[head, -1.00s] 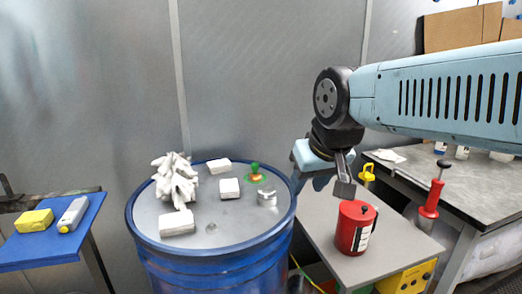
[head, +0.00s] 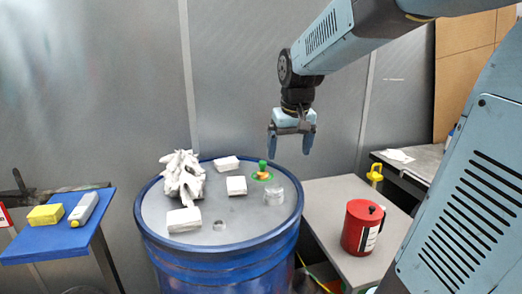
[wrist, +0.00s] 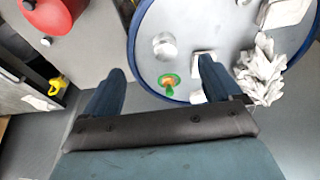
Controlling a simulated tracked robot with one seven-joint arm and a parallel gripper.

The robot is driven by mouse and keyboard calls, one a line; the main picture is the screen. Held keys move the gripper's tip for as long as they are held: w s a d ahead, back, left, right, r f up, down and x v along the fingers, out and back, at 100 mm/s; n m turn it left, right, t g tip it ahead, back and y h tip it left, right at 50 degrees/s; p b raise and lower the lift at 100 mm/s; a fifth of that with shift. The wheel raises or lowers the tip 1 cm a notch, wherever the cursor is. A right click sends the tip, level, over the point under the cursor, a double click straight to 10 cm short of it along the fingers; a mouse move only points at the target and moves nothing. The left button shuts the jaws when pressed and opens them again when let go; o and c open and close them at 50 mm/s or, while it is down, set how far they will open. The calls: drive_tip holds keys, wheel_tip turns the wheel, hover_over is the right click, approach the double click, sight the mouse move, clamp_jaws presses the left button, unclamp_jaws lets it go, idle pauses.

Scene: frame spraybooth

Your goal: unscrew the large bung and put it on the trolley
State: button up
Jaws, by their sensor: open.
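The blue drum (head: 150,232) has a grey top. A raised round silvery fitting (head: 274,197) near its right rim looks like the large bung; it also shows in the wrist view (wrist: 165,46). Close behind it is a green knob with an orange base on a green ring (head: 262,172). My gripper (head: 290,151) is open and empty, pointing down above the back right of the drum, clear of everything. In the wrist view its fingers (wrist: 162,68) are spread apart. A grey-topped stand (head: 322,200) right of the drum may be the trolley; its wheels are out of view.
White blocks (head: 184,220) and a crumpled white pile (head: 182,175) lie on the drum. A blue table (head: 85,235) at left holds a yellow block (head: 45,214) and a bottle (head: 83,209).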

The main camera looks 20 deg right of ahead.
drive_tip(key=g, duration=0.2)
approach(274, 187)
drive_tip(key=f, duration=0.9)
drive_tip(key=shift+w, duration=0.25)
drive_tip(key=c, duration=1.1)
drive_tip(key=o, duration=0.5)
drive_tip(key=shift+c, duration=0.2)
drive_tip(key=c, duration=0.4)
drive_tip(key=shift+o, duration=0.2)
drive_tip(key=shift+n+y, duration=0.4)
drive_tip(key=shift+n, duration=1.9)
